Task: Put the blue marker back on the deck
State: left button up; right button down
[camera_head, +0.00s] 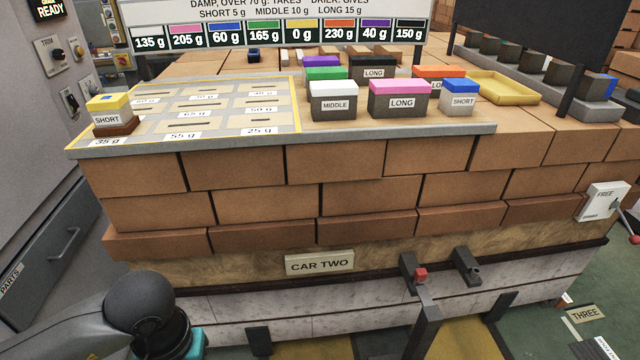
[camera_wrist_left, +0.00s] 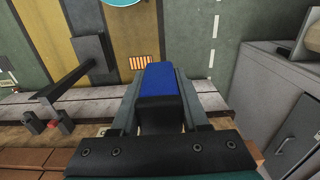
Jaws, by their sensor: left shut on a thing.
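My left gripper (camera_wrist_left: 160,105) is shut on a block with a blue top and a dark front, the blue marker (camera_wrist_left: 160,78), seen in the left wrist view. It is held low beside the car, above the floor. In the head view my left arm comes in at the bottom left, and its fingers and the marker are out of frame. The deck (camera_head: 330,128) is a grey-edged slab on top of the brick-stacked car. My right gripper is not in view.
On the deck stand a yellow-topped SHORT block (camera_head: 108,115), a pink-topped LONG block (camera_head: 398,100), a white-topped MIDDLE block (camera_head: 333,101) and a blue-topped SHORT block (camera_head: 460,97). A labelled slot panel (camera_head: 240,123) lies at left. A yellow tray (camera_head: 505,88) is behind. Levers (camera_head: 420,290) jut out in front.

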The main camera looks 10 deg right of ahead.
aim_at(487, 111)
jog(key=k+l, duration=0.1)
jog(key=l, duration=0.55)
jog(key=k+l+z, duration=0.15)
jog(key=l, duration=1.1)
jog(key=i+l+z, duration=0.15)
jog(key=i+l, duration=0.35)
jog(key=l, duration=0.2)
jog(key=i+l+z, duration=0.15)
jog(key=i+l, duration=0.4)
